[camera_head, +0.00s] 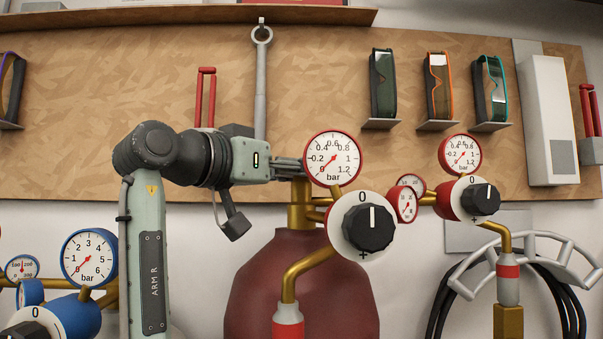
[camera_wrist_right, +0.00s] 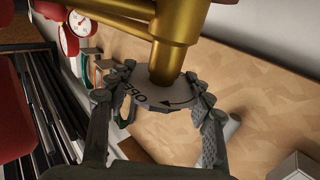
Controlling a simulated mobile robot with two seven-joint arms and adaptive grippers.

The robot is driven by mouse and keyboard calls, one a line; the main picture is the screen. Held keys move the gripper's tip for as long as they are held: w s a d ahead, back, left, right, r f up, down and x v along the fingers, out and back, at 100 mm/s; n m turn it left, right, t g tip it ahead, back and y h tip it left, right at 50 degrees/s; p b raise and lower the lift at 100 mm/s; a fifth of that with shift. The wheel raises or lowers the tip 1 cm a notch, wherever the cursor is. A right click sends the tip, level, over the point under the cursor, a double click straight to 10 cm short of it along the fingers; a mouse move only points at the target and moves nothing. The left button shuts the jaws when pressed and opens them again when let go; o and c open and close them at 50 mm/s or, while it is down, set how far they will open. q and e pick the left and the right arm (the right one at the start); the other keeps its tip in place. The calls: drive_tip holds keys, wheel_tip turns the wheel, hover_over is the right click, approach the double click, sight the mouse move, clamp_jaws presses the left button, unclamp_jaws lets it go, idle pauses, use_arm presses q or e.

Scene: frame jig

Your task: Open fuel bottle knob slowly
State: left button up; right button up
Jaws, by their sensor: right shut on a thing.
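The dark red fuel bottle (camera_head: 300,285) stands at the centre of the head view, with a brass valve (camera_head: 298,203) on top. My right gripper (camera_head: 289,168) reaches the valve from the left, its fingertips partly hidden behind a gauge. In the right wrist view, the grey bottle knob (camera_wrist_right: 152,122) shows lettering that reads OPEN and a curved arrow. It sits on a brass stem (camera_wrist_right: 166,62). My right gripper (camera_wrist_right: 160,75) is shut on the knob, with a finger on each side of its rim. My left gripper is not in view.
A red-rimmed gauge (camera_head: 332,158) and a black regulator knob (camera_head: 367,228) sit close to the right of my right gripper. A second regulator (camera_head: 462,197) is further right. A blue regulator (camera_head: 75,312) is at lower left. A wrench (camera_head: 261,75) hangs behind.

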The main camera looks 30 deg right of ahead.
drive_tip(key=n+t+y+b, duration=0.1)
drive_tip(key=n+t, duration=0.1)
drive_tip(key=t, duration=0.1)
drive_tip(key=shift+f, duration=0.1)
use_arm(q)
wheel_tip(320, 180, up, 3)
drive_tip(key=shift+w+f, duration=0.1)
use_arm(e)
drive_tip(key=shift+n+t+y, duration=0.3)
drive_tip(key=shift+n+t, duration=0.2)
drive_tip(key=shift+t, duration=0.2)
drive_tip(key=o, duration=1.2)
drive_tip(key=shift+c, duration=0.2)
drive_tip(key=shift+r, duration=0.25)
wheel_tip(320, 180, up, 10)
drive_tip(key=shift+f, duration=0.1)
